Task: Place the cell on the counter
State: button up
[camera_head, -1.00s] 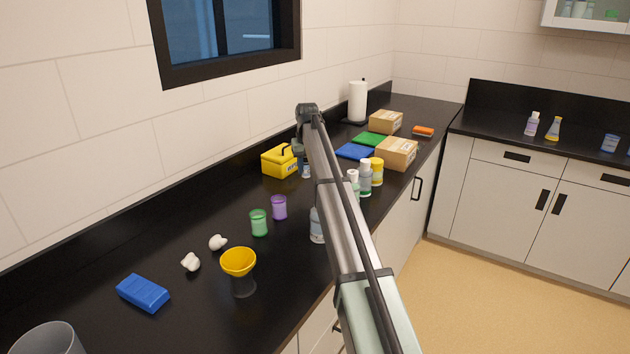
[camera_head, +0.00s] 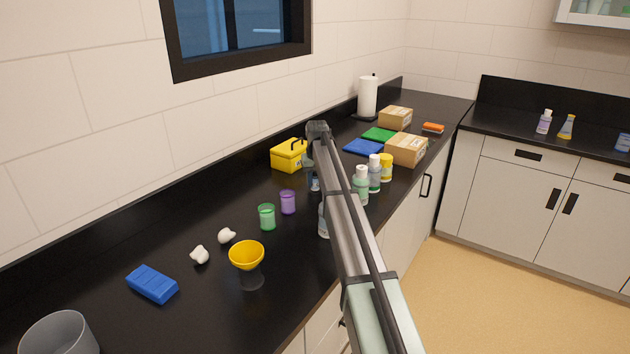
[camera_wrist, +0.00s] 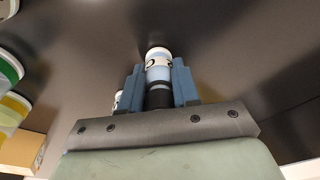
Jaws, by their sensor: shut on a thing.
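The cell (camera_wrist: 159,62), a small cylinder with a white end, a light-blue band and a dark lower part, is held between the two blue fingers of my gripper (camera_wrist: 158,84). In the head view a small blue-and-white piece of it (camera_head: 315,185) shows below the wrist, beside my arm. My gripper (camera_head: 311,170) points down over the black counter (camera_head: 205,215), right of the yellow case. My arm hides most of it. I cannot tell whether the cell touches the counter.
A yellow case (camera_head: 288,156) stands close on the left. Purple (camera_head: 288,202) and green (camera_head: 267,217) cups stand nearer. Several bottles, one green-white (camera_head: 361,186), stand right of my arm. A blue mat (camera_head: 363,147) and cardboard box (camera_head: 406,149) lie beyond.

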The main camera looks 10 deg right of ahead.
jog(key=o, duration=1)
jog(key=shift+o, duration=0.2)
notch_tip(320, 180, up, 12)
jog(key=s, duration=0.2)
